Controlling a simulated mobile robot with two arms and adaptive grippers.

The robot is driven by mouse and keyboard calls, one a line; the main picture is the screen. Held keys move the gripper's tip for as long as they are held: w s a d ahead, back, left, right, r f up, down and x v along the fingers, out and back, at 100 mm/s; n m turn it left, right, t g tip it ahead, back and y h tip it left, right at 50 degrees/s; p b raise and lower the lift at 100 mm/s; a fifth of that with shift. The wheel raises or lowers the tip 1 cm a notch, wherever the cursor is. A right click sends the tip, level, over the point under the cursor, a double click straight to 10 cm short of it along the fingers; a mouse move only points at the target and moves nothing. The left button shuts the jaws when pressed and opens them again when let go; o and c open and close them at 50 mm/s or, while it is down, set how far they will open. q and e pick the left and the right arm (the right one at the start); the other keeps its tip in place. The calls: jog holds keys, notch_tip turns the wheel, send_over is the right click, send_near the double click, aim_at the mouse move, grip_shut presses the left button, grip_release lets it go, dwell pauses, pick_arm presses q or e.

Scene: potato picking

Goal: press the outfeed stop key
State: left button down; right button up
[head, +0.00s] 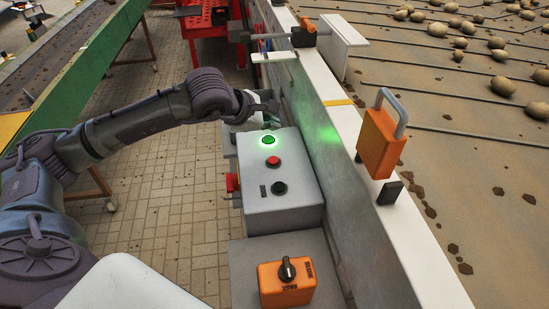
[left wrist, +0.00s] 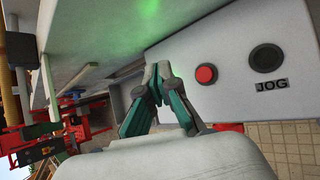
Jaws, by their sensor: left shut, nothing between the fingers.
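A grey control box (head: 285,206) carries a lit green button (head: 268,140), a red button (head: 273,161) and a black button (head: 279,188) in a row. In the left wrist view the red button (left wrist: 206,73) lies just right of my fingertips, and the black button (left wrist: 266,58) has a JOG label. No stop label is readable. My left gripper (head: 270,108) is shut and empty, by the far end of the box beyond the green button. In the left wrist view its fingertips (left wrist: 162,68) meet in front of the box; contact cannot be told. The green button is not visible there. My right gripper is not in view.
A conveyor wall (head: 365,178) with a white top edge runs along the right of the box. An orange padlock-like piece (head: 380,140) stands on it. An orange switch box (head: 287,283) sits nearer me. Potatoes (head: 503,86) lie on the belt at right.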

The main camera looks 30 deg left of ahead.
pick_arm(q)
jog(key=b, duration=0.2)
send_over(272, 161)
notch_tip(272, 161, down, 7)
jog(key=shift+r, duration=0.15)
jog(key=shift+f+b, duration=0.7)
jog(key=shift+b, duration=0.15)
jog(key=shift+f+b, duration=0.5)
jog(key=shift+b, duration=0.15)
jog(key=shift+r, duration=0.1)
